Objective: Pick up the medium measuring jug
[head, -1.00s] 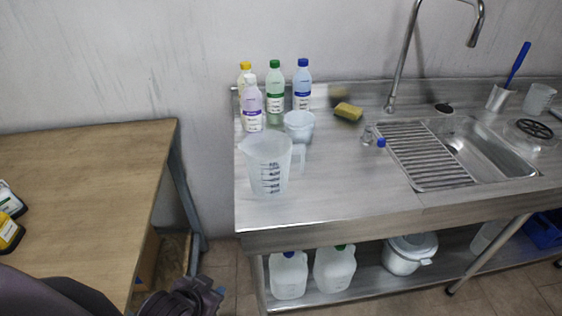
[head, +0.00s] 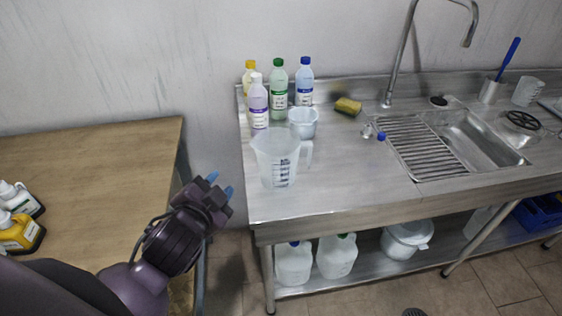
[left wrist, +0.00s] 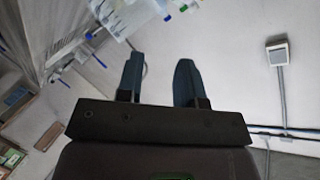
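A large clear measuring jug (head: 280,160) with dark scale marks stands upright at the front left of the steel counter (head: 350,190). A smaller, whitish jug-like vessel (head: 303,122) stands just behind it, partly hidden by it. Another clear jug (head: 527,92) stands at the far right beyond the sink. I cannot tell for certain which is the medium one. My left gripper (head: 220,184) is open and empty, left of the large jug and apart from it, near the counter's left edge. Its two spread fingers show in the left wrist view (left wrist: 160,82). My right gripper is not in view.
Several capped bottles (head: 257,103) stand behind the jugs against the wall. A yellow sponge (head: 347,106), a drain rack and a sink (head: 470,145) lie to the right. A wooden table (head: 90,190) is at left, across a gap. White canisters (head: 293,263) stand on the lower shelf.

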